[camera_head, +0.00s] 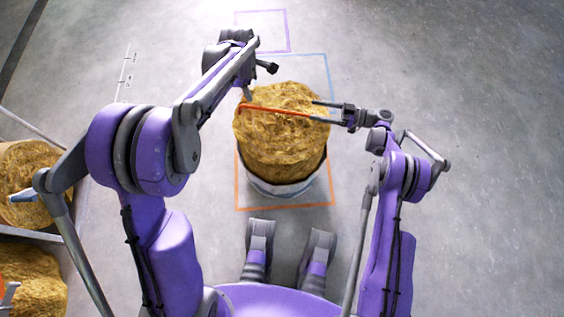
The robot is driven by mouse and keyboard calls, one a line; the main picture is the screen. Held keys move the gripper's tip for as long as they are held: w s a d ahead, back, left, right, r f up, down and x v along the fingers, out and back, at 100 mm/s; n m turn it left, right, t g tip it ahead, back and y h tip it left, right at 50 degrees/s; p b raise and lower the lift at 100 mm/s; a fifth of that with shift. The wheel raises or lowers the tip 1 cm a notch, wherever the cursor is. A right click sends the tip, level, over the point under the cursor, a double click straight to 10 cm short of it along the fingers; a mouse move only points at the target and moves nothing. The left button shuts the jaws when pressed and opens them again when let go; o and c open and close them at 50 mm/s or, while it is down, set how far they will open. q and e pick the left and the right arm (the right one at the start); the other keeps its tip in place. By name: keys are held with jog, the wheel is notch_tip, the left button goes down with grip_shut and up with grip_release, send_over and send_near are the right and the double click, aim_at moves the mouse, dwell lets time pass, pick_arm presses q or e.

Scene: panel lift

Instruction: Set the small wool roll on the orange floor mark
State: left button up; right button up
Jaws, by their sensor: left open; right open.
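A yellow-brown wool roll (280,140) stands upright at the middle of the head view, with a pale band (285,186) around its lower part. It overlaps the orange floor mark (285,207), whose near edge and parts of its sides show; the roll hides the rest. I cannot tell if its base touches the floor. A thin orange-red bar (275,111) crosses the roll's upper part. My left gripper (259,82) is open at the roll's far left edge. My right gripper (319,111) is open at its right edge, its fingers overlapping the roll in view.
A blue floor outline (328,75) lies behind the roll, and a purple one (289,35) lies farther back. At the left, a rack (50,236) holds more wool rolls, one above (28,170) and one below (40,275). The floor at the right is clear.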

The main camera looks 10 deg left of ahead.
jog(key=d, duration=1)
jog(key=shift+d, duration=0.4)
jog(key=shift+r, duration=0.1)
